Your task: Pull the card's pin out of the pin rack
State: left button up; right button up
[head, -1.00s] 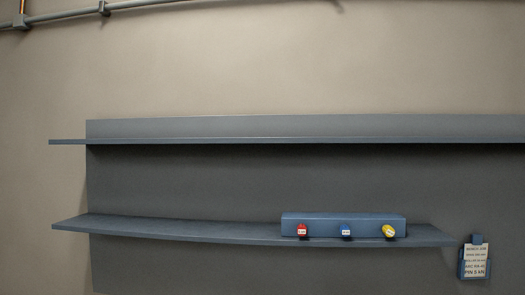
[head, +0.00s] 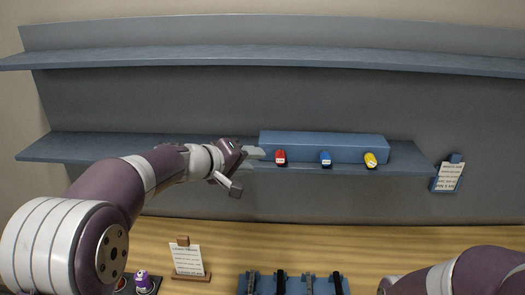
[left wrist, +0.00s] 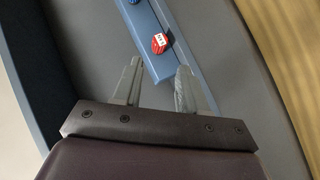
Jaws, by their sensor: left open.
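The pin rack (head: 325,145) is a long blue block on the lower shelf. A red pin (head: 281,157), a blue pin (head: 326,158) and a yellow pin (head: 370,160) stick out of its front, each with a small label too small to read. The card (head: 450,177) sits in a blue holder at the right; its last line seems to read "PIN 5 kN". My left gripper (head: 248,172) is open and empty, just left of the red pin. In the left wrist view, the red pin (left wrist: 159,43) lies beyond the open fingers (left wrist: 159,68), apart from them. My right gripper is out of view.
The lower shelf (head: 90,147) is bare left of the rack, and an upper shelf (head: 270,58) runs above. On the wooden bench (head: 330,235) stand a sign (head: 188,260), a blue fixture (head: 263,284) and a purple item (head: 145,281). My right arm is at bottom right.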

aim_at(279, 160)
pick_arm(q)
jog(key=p+x, duration=0.3)
jog(key=x, duration=0.7)
jog(key=shift+w+a+p, duration=0.15)
jog(key=shift+a+p, duration=0.1)
jog(key=shift+p, duration=0.15)
jog(key=shift+d, duration=0.1)
jog(key=shift+s+d+r, duration=0.1)
jog(key=shift+s+r, duration=0.1)
jog(key=shift+s, duration=0.35)
jog(key=shift+w+d+f, duration=0.1)
jog(key=shift+w+f, duration=0.05)
jog(key=shift+w, duration=0.1)
jog(key=c, duration=0.3)
jog(key=shift+w, duration=0.15)
grip_shut()
jog(key=shift+c, duration=0.3)
grip_release()
jog(key=c, duration=0.4)
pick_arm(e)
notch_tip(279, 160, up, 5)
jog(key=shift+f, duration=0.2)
